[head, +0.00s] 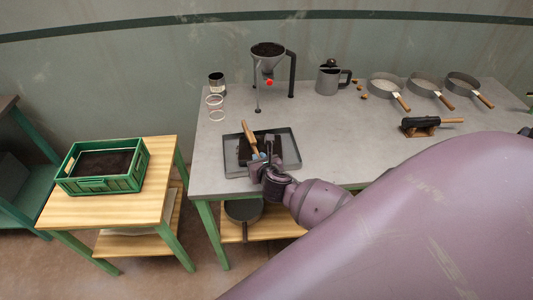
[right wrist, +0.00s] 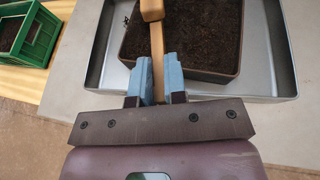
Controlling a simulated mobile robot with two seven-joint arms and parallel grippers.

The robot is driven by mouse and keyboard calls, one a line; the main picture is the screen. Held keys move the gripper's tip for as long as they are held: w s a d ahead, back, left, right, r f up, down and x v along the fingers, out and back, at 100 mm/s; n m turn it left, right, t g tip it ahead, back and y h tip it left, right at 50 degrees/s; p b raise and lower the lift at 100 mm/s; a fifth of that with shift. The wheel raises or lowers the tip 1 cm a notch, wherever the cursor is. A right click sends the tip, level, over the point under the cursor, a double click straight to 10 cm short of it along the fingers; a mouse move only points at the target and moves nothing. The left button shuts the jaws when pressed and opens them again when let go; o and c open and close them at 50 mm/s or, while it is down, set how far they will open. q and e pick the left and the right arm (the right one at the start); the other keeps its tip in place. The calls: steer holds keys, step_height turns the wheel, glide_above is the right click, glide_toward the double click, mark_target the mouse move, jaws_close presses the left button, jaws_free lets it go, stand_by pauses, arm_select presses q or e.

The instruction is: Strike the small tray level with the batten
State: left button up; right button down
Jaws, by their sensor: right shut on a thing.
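The small tray (right wrist: 212,72) is dark-walled and filled with dark soil. It stands inside a larger grey metal tray (right wrist: 283,55), which also shows on the grey table in the head view (head: 293,150). My right gripper (right wrist: 157,78) is shut on the batten (right wrist: 157,45), a pale wooden bar with a thicker block toward its far end. In the head view the batten (head: 250,135) leans up and left from the gripper (head: 262,160), over the small tray's left part. I cannot tell whether it touches the soil. The gripper hides the tray's near side. My left gripper is not in view.
A funnel on a stand (head: 268,62) rises behind the trays, with glass jars (head: 216,84) to its left. A metal jug (head: 328,80), several sieves (head: 424,84) and a black tool (head: 424,126) stand right. A green soil crate (head: 125,183) sits on a side table.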

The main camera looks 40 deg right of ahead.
steer(key=shift+s+d+r+p, duration=0.1)
steer(key=shift+d+r+p, duration=0.05)
steer(key=shift+r+p, duration=0.85)
steer(key=shift+s+d+r+p, duration=0.1)
steer(key=shift+r+p, duration=0.15)
steer(key=shift+p, duration=0.25)
steer(key=shift+s+d+r, duration=0.1)
steer(key=shift+d+r, duration=0.05)
steer(key=shift+r, duration=0.45)
steer(key=shift+s+d+r, duration=0.15)
steer(key=shift+d+r, duration=0.05)
steer(key=shift+r, duration=0.35)
steer(key=shift+s+d+r, duration=0.1)
steer(key=shift+d+r, duration=0.05)
steer(key=shift+r, duration=0.45)
steer(key=a+m+g+h, duration=0.1)
steer(key=w+a+r+m+h, duration=0.1)
steer(key=m+h, duration=0.1)
steer(key=shift+g, duration=0.4)
arm_select(q)
steer(key=s, duration=0.1)
steer(key=s+d+r, duration=0.1)
steer(key=shift+s+d+r, duration=0.1)
steer(key=shift+s+d, duration=0.2)
arm_select(e)
steer(key=shift+w+a, duration=0.1)
steer(key=shift+a, duration=0.05)
